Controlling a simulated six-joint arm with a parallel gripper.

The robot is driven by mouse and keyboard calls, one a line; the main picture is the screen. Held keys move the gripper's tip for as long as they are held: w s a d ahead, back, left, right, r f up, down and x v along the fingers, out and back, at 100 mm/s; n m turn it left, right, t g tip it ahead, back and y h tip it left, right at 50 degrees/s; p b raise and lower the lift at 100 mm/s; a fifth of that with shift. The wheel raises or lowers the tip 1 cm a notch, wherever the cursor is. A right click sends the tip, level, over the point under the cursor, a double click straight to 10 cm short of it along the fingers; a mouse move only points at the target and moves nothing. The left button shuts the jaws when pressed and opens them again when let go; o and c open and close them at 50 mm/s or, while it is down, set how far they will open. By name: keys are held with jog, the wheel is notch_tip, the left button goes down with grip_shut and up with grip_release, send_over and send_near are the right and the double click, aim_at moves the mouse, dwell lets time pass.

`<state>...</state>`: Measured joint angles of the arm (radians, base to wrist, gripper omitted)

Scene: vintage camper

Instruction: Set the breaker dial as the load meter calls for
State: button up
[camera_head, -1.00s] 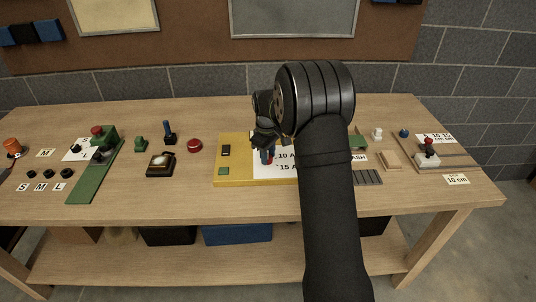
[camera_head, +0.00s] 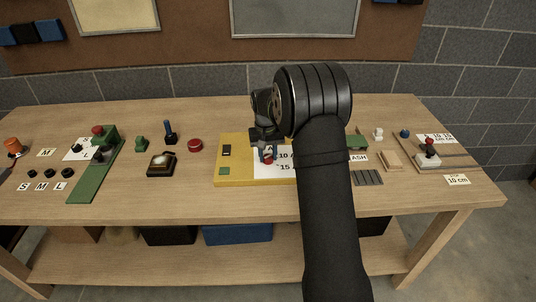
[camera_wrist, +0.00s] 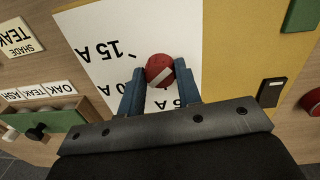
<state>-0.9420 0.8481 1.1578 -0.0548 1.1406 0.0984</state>
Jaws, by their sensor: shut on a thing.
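The breaker dial is a round red knob (camera_wrist: 159,67) with a pale pointer bar across its top. It sits on a white sheet (camera_wrist: 98,28) printed with 15 A, 10 A and 5 A marks, upside down in the wrist view. The sheet lies on a yellow board (camera_head: 228,150). My gripper (camera_wrist: 160,80) has its two blue fingers on either side of the knob, shut on it. In the head view my gripper (camera_head: 267,154) is over the board and my arm hides its right part. I cannot make out a load meter reading.
Left of the board are a red button (camera_head: 195,145), a dark box with a pale dome (camera_head: 161,163) and a green rail (camera_head: 95,172). A slider board (camera_head: 440,153) stands at the right. The table's front strip is mostly clear.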

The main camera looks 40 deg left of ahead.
aim_at(265, 156)
jog(key=shift+m, duration=0.7)
jog(key=o, duration=1)
jog(key=shift+c, duration=0.2)
notch_tip(265, 156, up, 18)
jog(key=shift+s+a+f, duration=0.25)
jog(key=shift+s+a, duration=0.05)
jog(key=shift+a, duration=0.05)
jog(key=shift+f, duration=0.1)
jog(key=f, duration=1.7)
jog(key=shift+w+d+f, duration=0.2)
jog(key=shift+w+d, duration=0.1)
jog(key=shift+d, duration=0.05)
jog(key=shift+r, duration=0.1)
